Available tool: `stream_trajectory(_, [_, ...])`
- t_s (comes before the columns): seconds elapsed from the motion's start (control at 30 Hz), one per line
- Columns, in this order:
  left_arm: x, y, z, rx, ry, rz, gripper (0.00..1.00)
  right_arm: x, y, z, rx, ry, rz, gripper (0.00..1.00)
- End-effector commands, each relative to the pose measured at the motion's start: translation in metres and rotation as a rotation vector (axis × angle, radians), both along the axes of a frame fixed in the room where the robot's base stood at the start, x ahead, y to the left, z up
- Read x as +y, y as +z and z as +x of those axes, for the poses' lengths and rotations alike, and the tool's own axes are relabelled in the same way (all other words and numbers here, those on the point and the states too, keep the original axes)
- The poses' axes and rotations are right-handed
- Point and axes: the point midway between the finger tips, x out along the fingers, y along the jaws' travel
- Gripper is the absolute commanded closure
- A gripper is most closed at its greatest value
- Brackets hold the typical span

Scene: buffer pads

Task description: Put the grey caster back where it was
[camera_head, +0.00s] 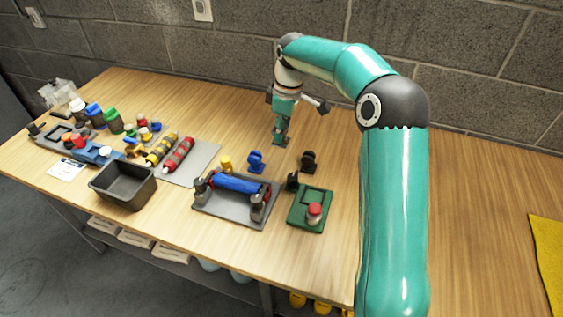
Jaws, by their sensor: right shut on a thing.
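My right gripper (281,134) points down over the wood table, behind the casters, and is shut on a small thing. That thing is too small to make out clearly; it seems to be the grey caster, as no other grey one shows. A blue caster (256,161) stands in front and to the left of the gripper. A black caster (308,161) stands in front and to the right, and another dark one (292,181) is nearer, beside the green tray. A yellow piece (226,164) stands left of the blue caster. My left gripper is not in view.
A grey tray (225,211) holds a blue roller. A green tray (301,218) carries a red button. A dark bin (123,186), a mat with red and yellow rolls, and several bottles fill the left. The table right of my arm is mostly clear, with a yellow cloth (546,255).

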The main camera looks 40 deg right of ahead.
Motion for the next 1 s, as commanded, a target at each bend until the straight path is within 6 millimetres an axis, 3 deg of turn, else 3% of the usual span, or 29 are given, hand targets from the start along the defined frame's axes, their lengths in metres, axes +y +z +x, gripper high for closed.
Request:
stream_trajectory(0.1, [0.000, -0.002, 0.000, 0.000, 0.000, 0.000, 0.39, -0.001, -0.033, -0.002, 0.006, -0.002, 0.002, 1.00])
stream_trajectory(0.3, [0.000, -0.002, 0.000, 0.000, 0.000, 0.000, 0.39, -0.001, -0.067, -0.002, 0.002, -0.004, 0.001, 1.00])
stream_trajectory(0.47, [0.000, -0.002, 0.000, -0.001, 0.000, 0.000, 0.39, -0.002, -0.076, -0.002, 0.001, -0.004, 0.000, 1.00])
stream_trajectory(0.77, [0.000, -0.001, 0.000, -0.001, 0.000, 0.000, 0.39, -0.002, -0.113, -0.002, 0.002, -0.005, 0.001, 1.00])
stream_trajectory(1.0, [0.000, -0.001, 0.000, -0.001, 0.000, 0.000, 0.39, -0.002, -0.116, -0.002, -0.001, -0.005, 0.000, 1.00])
